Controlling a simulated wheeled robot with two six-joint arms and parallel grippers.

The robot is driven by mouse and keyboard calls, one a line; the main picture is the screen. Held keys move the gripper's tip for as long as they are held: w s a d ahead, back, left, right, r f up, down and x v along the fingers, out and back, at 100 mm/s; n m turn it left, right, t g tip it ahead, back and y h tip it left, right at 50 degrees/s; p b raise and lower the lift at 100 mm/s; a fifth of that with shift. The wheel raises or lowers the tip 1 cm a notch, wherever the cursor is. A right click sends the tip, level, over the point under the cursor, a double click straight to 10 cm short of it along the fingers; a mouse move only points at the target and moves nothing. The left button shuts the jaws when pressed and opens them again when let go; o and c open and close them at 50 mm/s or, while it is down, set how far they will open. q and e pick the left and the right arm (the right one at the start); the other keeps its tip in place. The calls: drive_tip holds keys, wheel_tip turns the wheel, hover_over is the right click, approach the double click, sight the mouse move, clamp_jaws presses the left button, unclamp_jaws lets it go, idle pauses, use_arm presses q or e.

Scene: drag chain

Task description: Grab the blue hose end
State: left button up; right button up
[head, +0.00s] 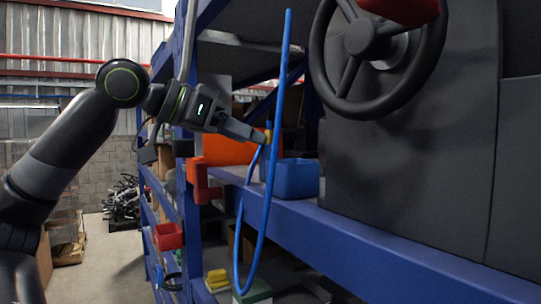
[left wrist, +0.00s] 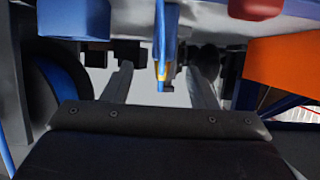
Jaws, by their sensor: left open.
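The blue hose (head: 273,150) hangs in a long loop in the head view. Its long strand runs up past the shelf, and its short strand rises to an end with a brass-yellow fitting (head: 268,134). My left gripper (head: 258,138) is level with this end, its fingers pointing right towards it. In the left wrist view the hose end's fitting (left wrist: 160,71) shows between the two spread fingers of my left gripper (left wrist: 161,84). The gripper is open; I cannot tell whether a finger touches the hose. My right gripper is in neither view.
A blue shelf rack (head: 340,240) carries a blue bin (head: 296,178) just behind the hose and an orange box (head: 226,147) left of it. A dark machine with a handwheel (head: 360,40) stands at right. A red bin (head: 168,236) sits lower left.

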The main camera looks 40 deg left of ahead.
sight(268, 144)
use_arm(q)
drive_tip(key=shift+w+d+f, duration=0.2)
drive_tip(key=shift+w, duration=0.4)
drive_tip(key=shift+w+p, duration=0.15)
drive_tip(key=shift+p, duration=0.2)
drive_tip(key=p+x, duration=0.2)
drive_tip(key=x, duration=0.2)
drive_tip(key=shift+w+a+p, duration=0.15)
drive_tip(key=shift+w+p, duration=0.05)
drive_tip(key=shift+p, duration=0.15)
drive_tip(key=shift+w+f, duration=0.15)
drive_tip(key=shift+w, duration=0.1)
drive_tip(key=shift+s, duration=0.1)
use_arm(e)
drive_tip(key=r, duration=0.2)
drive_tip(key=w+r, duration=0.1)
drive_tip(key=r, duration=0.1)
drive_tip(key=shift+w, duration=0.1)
use_arm(q)
drive_tip(key=shift+s, duration=0.1)
drive_tip(key=shift+c, duration=1.2)
drive_tip(key=c, duration=0.8)
drive_tip(key=shift+c, duration=0.2)
